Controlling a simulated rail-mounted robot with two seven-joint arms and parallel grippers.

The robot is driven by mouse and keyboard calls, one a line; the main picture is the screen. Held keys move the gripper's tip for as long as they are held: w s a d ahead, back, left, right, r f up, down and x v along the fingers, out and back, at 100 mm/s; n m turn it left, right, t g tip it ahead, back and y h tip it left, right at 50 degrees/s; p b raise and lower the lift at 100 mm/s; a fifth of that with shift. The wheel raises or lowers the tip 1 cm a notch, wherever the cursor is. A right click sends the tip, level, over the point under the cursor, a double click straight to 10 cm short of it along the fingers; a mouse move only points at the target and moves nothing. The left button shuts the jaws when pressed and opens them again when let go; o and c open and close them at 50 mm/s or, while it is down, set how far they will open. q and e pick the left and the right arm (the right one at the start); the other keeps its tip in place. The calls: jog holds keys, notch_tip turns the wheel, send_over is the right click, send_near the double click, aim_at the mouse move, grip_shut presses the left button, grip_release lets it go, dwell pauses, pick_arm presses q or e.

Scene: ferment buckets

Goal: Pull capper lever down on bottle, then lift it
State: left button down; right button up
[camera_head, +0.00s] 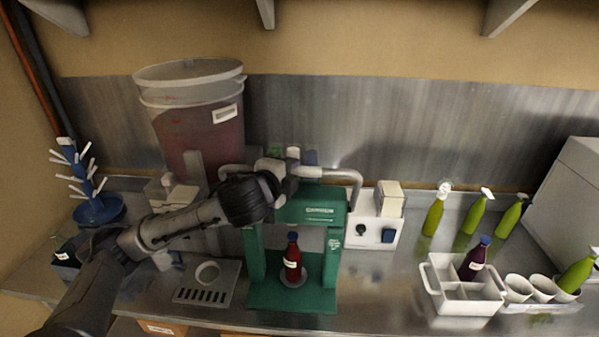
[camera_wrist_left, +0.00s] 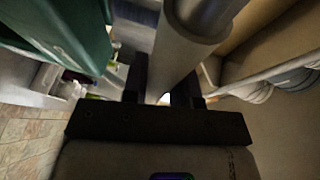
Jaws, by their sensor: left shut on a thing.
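The green bottle capper (camera_head: 333,235) stands on the steel counter. Its grey lever (camera_head: 340,173) runs across at the height of the capper's top. A dark red bottle with a blue cap (camera_head: 292,262) stands upright on the capper's base, under the head. My left gripper (camera_head: 290,170) is at the middle of the lever; the arm partly hides it. In the left wrist view its fingers are shut on the thick grey lever bar (camera_wrist_left: 185,45), with the green capper (camera_wrist_left: 70,35) at upper left. My right gripper is not in view.
A large bucket of red liquid (camera_head: 200,125) stands behind left, beside a blue bottle tree (camera_head: 98,208). A drip tray (camera_head: 207,283) lies left of the capper. At right are a white divided crate (camera_head: 460,300) with a dark bottle, several green bottles (camera_head: 474,214) and white cups (camera_head: 518,288).

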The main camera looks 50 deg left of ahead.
pick_arm(q)
jog(key=shift+a+r, duration=0.1)
dwell(0.3)
jog(key=c, duration=0.9)
grip_release()
